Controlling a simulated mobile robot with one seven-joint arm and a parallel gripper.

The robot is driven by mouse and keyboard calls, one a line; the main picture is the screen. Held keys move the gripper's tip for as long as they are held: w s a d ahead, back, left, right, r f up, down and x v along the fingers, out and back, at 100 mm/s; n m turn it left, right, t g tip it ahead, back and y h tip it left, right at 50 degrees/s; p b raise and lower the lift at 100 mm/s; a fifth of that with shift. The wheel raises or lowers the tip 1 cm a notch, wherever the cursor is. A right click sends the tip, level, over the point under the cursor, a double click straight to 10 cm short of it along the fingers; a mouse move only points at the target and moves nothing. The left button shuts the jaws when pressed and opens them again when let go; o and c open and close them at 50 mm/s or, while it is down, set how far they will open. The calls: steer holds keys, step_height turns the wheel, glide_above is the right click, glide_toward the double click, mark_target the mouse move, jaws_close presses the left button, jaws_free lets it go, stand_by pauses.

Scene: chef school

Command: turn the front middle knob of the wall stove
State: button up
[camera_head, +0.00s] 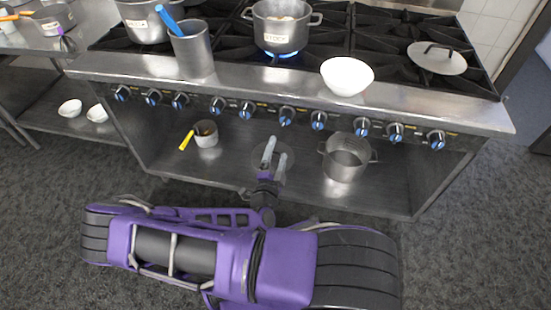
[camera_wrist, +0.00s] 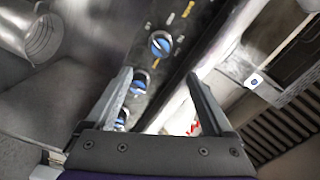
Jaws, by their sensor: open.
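The wall stove (camera_head: 300,92) has a row of several blue-faced knobs along its dark front panel. A knob near the middle of the row (camera_head: 287,116) is above my gripper (camera_head: 276,147), which points up toward the panel from below. In the wrist view a blue knob (camera_wrist: 160,43) lies beyond and between the fingertips of my gripper (camera_wrist: 158,73), apart from them. Further blue knobs show near the left finger, one of them (camera_wrist: 140,80) partly covered. My gripper is open and empty. I cannot tell which knob is the front middle one.
A stock pot (camera_head: 280,34) stands over a blue flame. A white bowl (camera_head: 347,77) and a metal container (camera_head: 194,56) stand along the front edge. A perforated pot (camera_head: 346,160) and a small pot (camera_head: 205,135) are on the lower shelf (camera_head: 310,190).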

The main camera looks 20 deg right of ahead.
steer(key=v, duration=0.2)
steer(key=shift+s+a, duration=0.2)
stand_by(0.3)
